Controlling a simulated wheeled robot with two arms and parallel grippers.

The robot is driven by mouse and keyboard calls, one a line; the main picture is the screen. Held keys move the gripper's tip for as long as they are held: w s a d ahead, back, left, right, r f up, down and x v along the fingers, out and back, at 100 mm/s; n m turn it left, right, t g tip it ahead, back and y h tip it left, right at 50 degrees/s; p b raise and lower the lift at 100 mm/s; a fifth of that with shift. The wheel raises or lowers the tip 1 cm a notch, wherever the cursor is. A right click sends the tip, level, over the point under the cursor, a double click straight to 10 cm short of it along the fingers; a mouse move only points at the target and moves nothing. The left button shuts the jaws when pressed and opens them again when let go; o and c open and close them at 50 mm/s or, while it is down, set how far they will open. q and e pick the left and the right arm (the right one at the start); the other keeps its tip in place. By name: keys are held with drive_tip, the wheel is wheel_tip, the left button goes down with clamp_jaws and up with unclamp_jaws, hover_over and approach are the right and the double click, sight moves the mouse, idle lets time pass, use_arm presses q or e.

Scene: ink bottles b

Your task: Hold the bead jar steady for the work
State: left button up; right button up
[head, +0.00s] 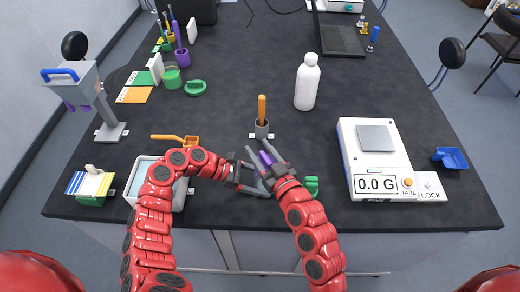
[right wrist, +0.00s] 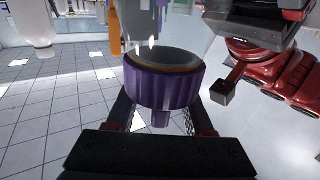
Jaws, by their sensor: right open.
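A clear jar with a purple part (head: 265,158) is at the near middle of the table, largely hidden by my grippers. In the right wrist view a wide purple ring or lid (right wrist: 163,88) sits against clear, glass-like walls; I cannot make out beads. My right gripper (head: 259,166) is open, with its fingers on either side of the purple part; contact is not clear. My left gripper (head: 256,178) is at the jar from the left. Its fingers are partly hidden, and whether they press on the jar is unclear.
A grey cup with an orange-handled tool (head: 262,110) stands just behind the grippers. A white bottle (head: 307,82) is farther back. A scale (head: 375,150) stands right, a grey tray (head: 180,198) left. A green item (head: 312,186) lies just right of my right gripper.

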clamp_jaws()
idle(0.5)
